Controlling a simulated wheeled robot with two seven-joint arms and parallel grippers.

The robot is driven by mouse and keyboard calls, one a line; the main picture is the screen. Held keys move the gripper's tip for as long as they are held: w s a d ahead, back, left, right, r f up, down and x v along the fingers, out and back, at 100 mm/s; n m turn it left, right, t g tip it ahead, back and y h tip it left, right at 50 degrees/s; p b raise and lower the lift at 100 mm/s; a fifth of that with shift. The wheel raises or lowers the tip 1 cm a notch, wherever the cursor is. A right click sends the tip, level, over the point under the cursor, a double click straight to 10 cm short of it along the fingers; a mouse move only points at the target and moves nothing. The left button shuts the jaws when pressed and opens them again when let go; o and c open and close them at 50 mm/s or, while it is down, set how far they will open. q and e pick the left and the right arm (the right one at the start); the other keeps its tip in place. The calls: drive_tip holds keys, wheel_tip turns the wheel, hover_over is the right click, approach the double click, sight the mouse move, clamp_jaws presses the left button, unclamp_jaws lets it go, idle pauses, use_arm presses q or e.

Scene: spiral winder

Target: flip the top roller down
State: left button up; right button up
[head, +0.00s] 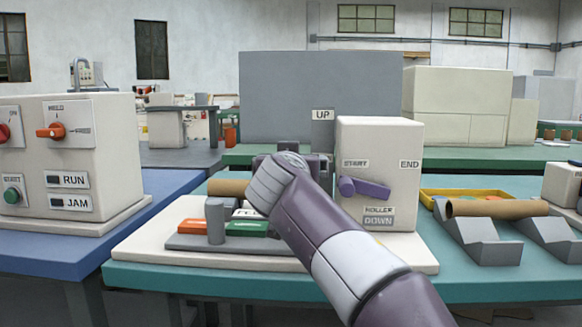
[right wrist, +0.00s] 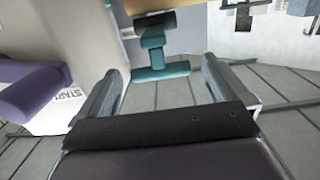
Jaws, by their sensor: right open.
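The winder's cream box (head: 405,150) carries START, END and ROLLER DOWN labels, and an UP sign (head: 322,115) shows at its upper left. A purple lever (head: 363,188) on its front lies near horizontal; a large purple part also shows at left in the right wrist view (right wrist: 35,92). My right gripper (right wrist: 160,68) is open beside the box, its fingers apart. Beyond and between them is a teal bracket (right wrist: 153,42) with a dark piece at its top. I cannot tell whether they touch. The top roller is not clearly seen behind my arm. My left gripper is not in view.
A brown tube (head: 228,187) lies left of my wrist. A grey post (head: 215,220) and orange and green blocks stand on the cream base (head: 150,250). At right, another tube (head: 497,208) rests on grey cradles. A RUN/JAM control box (head: 75,150) stands left.

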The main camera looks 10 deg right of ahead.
drive_tip(key=v, duration=1.2)
drive_tip(key=shift+b, duration=0.35)
drive_tip(key=shift+s, duration=0.15)
